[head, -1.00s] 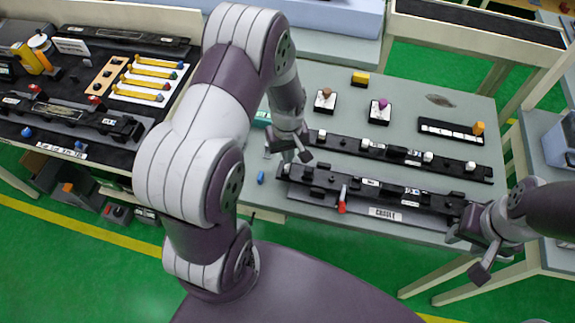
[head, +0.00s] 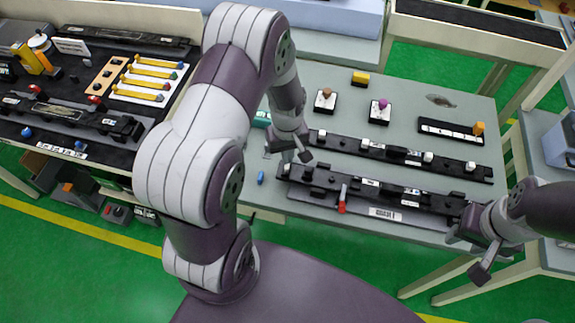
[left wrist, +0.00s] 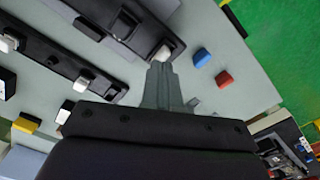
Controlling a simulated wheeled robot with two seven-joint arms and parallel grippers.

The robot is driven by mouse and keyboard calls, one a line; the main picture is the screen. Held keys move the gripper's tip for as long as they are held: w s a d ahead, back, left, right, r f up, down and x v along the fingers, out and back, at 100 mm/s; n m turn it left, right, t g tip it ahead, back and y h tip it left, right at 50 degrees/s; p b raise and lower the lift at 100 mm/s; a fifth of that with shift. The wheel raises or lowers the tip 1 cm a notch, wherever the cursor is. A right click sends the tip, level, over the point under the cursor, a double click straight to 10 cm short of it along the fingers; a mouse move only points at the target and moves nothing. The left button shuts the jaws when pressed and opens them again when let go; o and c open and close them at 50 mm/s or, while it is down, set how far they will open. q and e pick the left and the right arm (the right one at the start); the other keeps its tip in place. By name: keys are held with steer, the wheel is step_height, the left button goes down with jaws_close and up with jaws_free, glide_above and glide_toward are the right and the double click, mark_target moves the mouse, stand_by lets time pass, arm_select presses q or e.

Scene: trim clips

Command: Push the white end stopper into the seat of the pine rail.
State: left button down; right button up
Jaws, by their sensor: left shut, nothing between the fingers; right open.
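A white end stopper (left wrist: 162,53) is at the end of the nearer dark rail (left wrist: 97,20) in the left wrist view. That rail lies in a dark cradle on the grey table, and it shows in the head view (head: 400,190). No wood colour shows on it. My left gripper (left wrist: 158,72) is shut and empty, its fingertips at the stopper; whether they touch it I cannot tell. In the head view my left gripper (head: 286,156) is over the rail's left end and partly hides it. My right gripper (head: 469,254) is open and empty by the cradle's right end.
A second dark rail (head: 455,164) lies behind the first. A blue block (left wrist: 202,57) and a red block (left wrist: 224,78) lie beyond the rail end. A red lever (head: 342,203) stands at the cradle's front. A yellow block (head: 360,78) is at the back.

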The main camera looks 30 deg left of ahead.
arm_select(q)
steer(key=shift+f+b, duration=0.55)
steer(key=shift+f, duration=0.25)
stand_by(1.0)
step_height(320, 180, up, 7)
steer(key=p, duration=0.6)
stand_by(0.5)
